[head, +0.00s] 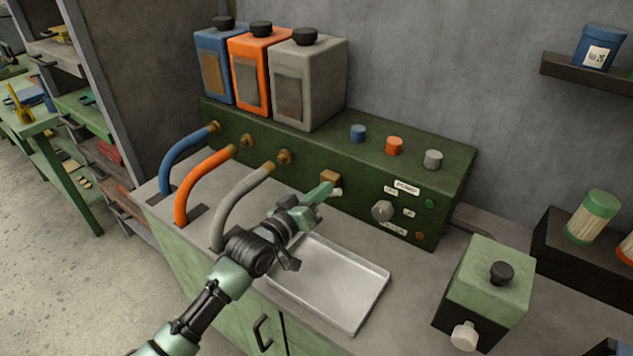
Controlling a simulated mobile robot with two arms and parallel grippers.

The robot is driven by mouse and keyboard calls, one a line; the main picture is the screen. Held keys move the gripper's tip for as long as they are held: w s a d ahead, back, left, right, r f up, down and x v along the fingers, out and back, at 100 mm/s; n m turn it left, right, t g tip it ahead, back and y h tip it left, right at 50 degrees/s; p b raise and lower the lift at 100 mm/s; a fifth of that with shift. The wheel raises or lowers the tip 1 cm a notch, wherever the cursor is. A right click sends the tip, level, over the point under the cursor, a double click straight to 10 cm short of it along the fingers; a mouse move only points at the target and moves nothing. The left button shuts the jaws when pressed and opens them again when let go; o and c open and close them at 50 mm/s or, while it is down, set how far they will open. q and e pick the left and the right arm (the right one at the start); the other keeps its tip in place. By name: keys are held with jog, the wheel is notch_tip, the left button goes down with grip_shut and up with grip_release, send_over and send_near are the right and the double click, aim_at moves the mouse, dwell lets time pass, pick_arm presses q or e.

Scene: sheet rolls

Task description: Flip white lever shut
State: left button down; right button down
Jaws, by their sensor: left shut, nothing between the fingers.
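A brass fitting (330,177) sticks out of the front of the green machine (430,160). A small white piece (337,192), which looks like the white lever, shows just below it at the tip of my left gripper. My left gripper (325,189) is shut and empty, its green fingers pointing up and right at the fitting. The fingers hide part of the lever, so I cannot tell its exact angle or whether they touch it. My right gripper is not in view.
A metal tray (335,290) lies on the counter below my gripper. Blue (178,150), orange (190,185) and grey hoses (232,205) arch at the left. A grey knob (382,210) sits to the right. A green box (490,280) stands at the counter's right.

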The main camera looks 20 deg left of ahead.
pick_arm(q)
jog(key=shift+s+d+f+m+p, duration=0.1)
jog(key=shift+d+f+m+p, duration=0.25)
jog(key=shift+m, duration=0.7)
jog(key=shift+s+d+f+m+p, duration=0.15)
jog(key=shift+d+f+m, duration=0.25)
jog(key=shift+m, duration=0.6)
jog(key=shift+s+d+f+m+p, duration=0.1)
jog(key=shift+d+f+m+p, duration=0.1)
jog(key=shift+f+m, duration=0.6)
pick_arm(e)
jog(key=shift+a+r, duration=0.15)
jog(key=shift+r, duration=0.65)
pick_arm(q)
jog(key=shift+r+m, duration=0.2)
jog(key=shift+m, duration=0.15)
jog(key=shift+r, duration=0.15)
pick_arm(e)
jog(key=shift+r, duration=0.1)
